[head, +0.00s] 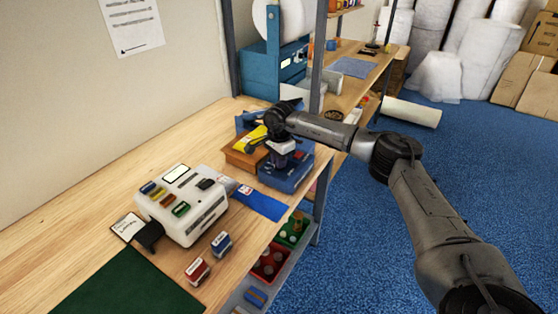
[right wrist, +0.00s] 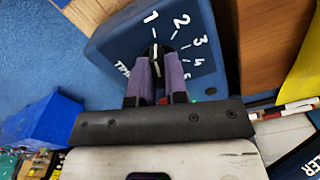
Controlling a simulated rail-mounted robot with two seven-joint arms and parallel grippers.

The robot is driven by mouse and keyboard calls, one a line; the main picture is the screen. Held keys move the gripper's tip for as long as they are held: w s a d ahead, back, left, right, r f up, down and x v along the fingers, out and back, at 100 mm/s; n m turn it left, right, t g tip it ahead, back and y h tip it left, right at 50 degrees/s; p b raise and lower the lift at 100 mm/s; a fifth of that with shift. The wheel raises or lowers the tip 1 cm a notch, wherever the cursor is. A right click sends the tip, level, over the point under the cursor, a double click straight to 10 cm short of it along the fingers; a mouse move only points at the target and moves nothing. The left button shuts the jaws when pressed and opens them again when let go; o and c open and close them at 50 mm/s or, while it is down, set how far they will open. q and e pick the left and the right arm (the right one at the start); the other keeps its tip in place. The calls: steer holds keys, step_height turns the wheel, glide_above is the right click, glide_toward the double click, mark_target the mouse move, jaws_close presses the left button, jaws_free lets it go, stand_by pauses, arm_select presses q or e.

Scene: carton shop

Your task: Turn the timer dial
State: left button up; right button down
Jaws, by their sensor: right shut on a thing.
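The timer is a blue box (head: 288,179) on the wooden bench, left of the bench's front edge in the head view. In the right wrist view its blue face (right wrist: 200,25) carries white numbers from 1 up to 5 and partly hidden lettering. The dark timer dial (right wrist: 155,52) has a white pointer line that points roughly at the 1. My right gripper (right wrist: 158,78) is shut on the dial, with its purple-grey fingers on both sides of it. In the head view my right gripper (head: 283,158) comes down on the box and hides the dial. My left gripper is out of view.
An orange-brown box (head: 243,158) with a yellow item stands close beside the timer. A white label machine (head: 185,205), a blue strip (head: 260,204), two small stamps and a green mat (head: 125,285) lie nearer. A shelf post (head: 317,50) rises behind.

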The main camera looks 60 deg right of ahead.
steer(key=shift+r+m+p, duration=0.2)
steer(key=shift+m+p, duration=0.5)
steer(key=shift+p, duration=0.05)
steer(key=m+p, duration=0.2)
steer(key=shift+m, duration=0.3)
steer(key=m+p, duration=0.2)
steer(key=m, duration=0.1)
steer(key=shift+m, duration=0.3)
steer(key=m+p, duration=0.2)
steer(key=m, duration=0.1)
steer(key=shift+m, duration=0.3)
steer(key=m+p, duration=0.3)
steer(key=m, duration=0.3)
steer(key=shift+m+p, duration=1)
steer(key=shift+m, duration=1)
steer(key=shift+f, duration=0.1)
